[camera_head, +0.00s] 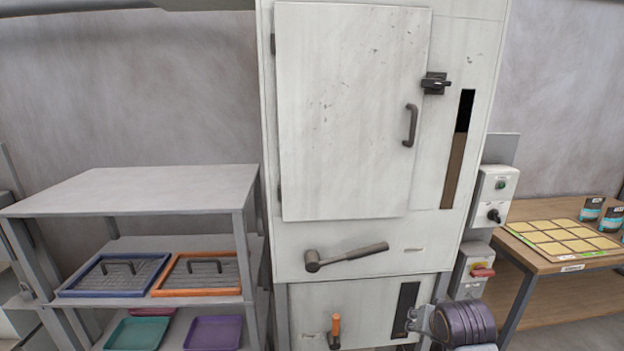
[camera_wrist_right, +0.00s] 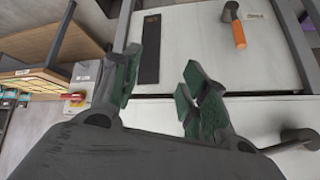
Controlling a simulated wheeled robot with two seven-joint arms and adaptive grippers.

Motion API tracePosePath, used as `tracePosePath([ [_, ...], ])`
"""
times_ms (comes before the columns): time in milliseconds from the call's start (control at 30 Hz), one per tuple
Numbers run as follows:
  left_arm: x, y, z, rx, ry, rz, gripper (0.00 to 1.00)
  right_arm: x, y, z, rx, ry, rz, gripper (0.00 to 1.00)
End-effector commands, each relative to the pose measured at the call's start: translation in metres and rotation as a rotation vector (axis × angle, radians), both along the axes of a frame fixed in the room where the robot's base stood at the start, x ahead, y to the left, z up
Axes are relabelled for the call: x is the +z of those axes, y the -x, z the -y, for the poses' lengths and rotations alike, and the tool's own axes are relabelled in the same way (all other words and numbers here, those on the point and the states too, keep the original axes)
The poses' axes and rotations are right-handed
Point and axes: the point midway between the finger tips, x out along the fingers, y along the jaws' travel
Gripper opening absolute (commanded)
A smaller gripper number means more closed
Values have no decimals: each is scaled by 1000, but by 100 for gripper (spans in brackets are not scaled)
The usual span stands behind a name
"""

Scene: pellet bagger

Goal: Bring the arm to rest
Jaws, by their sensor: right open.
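My right gripper (camera_wrist_right: 158,82) shows in the right wrist view with its two green-padded fingers spread apart and nothing between them. It is in front of the pale machine's lower panel (camera_wrist_right: 195,60). In the head view a rounded dark part of my right arm (camera_head: 465,325) shows at the bottom, right of the machine's lower panel (camera_head: 365,305); the fingers are not clear there. My left gripper is in neither view.
A tray shelf (camera_head: 140,190) stands left, a wooden table (camera_head: 545,262) right.

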Motion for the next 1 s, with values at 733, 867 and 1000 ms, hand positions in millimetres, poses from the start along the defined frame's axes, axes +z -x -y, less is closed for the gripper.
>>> tracePosePath([
  [733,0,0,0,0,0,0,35,-111,135,-34,355,128,-261,44],
  [867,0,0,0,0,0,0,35,-121,155,-39,408,137,-292,44],
  [1000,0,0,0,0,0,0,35,-129,171,-42,448,143,-317,44],
])
